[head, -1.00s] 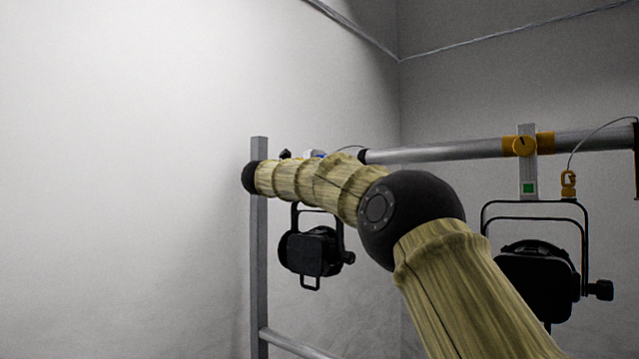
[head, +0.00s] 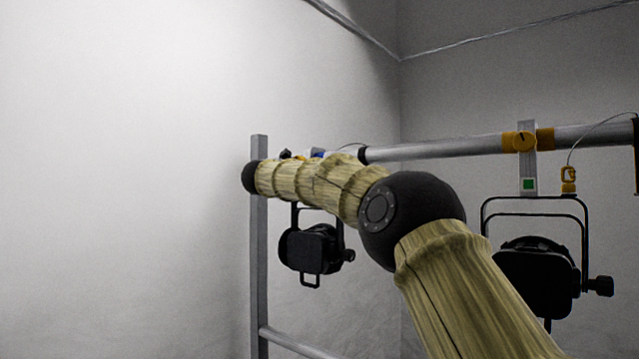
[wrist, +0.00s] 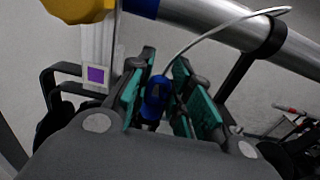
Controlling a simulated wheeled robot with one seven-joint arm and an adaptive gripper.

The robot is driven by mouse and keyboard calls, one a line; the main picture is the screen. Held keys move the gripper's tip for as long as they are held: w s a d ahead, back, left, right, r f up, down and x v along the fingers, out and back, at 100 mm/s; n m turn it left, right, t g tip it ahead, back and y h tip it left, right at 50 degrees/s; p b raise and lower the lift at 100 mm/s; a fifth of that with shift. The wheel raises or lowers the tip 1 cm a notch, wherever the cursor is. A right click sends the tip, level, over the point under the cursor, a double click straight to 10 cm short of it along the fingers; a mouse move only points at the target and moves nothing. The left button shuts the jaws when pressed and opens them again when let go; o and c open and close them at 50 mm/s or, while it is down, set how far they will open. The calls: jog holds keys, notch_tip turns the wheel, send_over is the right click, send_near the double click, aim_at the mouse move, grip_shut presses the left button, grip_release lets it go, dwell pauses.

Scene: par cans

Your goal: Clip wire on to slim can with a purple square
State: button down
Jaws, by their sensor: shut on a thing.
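In the wrist view my gripper (wrist: 158,92) is shut on a blue clip (wrist: 156,92), held between its teal pads. A thin wire (wrist: 205,34) arches from the clip to a black strap on the pipe. The purple square (wrist: 96,75) is on a pale hanging bracket left of the clip. The black frame of its can (wrist: 62,75) shows at the left edge, partly hidden behind my gripper; the clip is apart from it. In the head view a black can (head: 310,248) hangs below my arm, which hides my gripper and the purple square.
A metal pipe (head: 430,149) runs across the head view, with an upright post (head: 259,270) at left. Another black can (head: 540,280) with a green square (head: 528,184) hangs at right, a yellow clip (head: 568,180) by its frame. The left wall side is clear.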

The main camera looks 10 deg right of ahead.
dwell(0.3)
jog(key=c, duration=1.2)
grip_release()
jog(key=shift+c, duration=0.2)
jog(key=v, duration=1.2)
